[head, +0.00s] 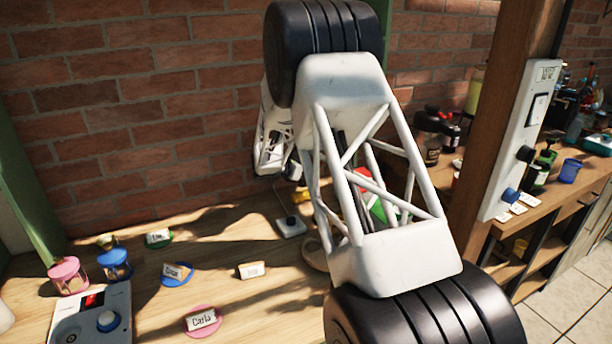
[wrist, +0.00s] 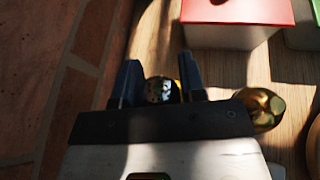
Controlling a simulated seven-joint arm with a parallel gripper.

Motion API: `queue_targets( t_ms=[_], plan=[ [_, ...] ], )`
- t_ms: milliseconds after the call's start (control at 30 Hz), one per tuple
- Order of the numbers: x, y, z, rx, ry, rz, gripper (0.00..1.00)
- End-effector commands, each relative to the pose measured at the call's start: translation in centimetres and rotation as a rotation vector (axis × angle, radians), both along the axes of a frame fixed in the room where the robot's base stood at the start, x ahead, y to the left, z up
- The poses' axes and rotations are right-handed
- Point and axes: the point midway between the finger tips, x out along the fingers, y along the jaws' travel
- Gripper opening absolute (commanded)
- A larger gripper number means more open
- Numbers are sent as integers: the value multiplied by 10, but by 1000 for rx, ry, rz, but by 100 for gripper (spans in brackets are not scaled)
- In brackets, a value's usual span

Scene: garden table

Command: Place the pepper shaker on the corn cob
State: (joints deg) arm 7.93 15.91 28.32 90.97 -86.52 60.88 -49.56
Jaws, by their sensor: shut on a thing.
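My gripper (wrist: 159,82) is in the wrist view, its two dark fingers closed on either side of a small dark thing with a speckled, shiny top. This looks like the pepper shaker (wrist: 159,91), seen from above between the fingers. A thin yellow sliver shows beside the right finger; it may be part of the corn cob, but I cannot tell. In the head view a small yellow thing (head: 302,195) is partly visible behind my arm; it may be the corn cob. Whether the shaker touches anything below is hidden.
A red-topped box (wrist: 238,20) and a green one (wrist: 303,36) stand near the gripper. A rounded brass-coloured thing (wrist: 262,108) is right of it. The brick wall (head: 130,90) is close behind. Name cards, hourglasses and a grey device (head: 92,318) occupy the table's left.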

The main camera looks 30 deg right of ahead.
Motion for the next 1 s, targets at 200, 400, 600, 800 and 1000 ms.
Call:
queue_targets(
  t_ms=[200, 400, 600, 800, 1000],
  plan=[
    [0, 0, -18, 0, -1, 0, 12],
    [0, 0, -19, 0, -1, 0, 12],
    [0, 0, -21, 0, -1, 0, 12],
    [0, 0, -22, 0, -1, 0, 56],
    [0, 0, -22, 0, -1, 0, 63]
  ],
)
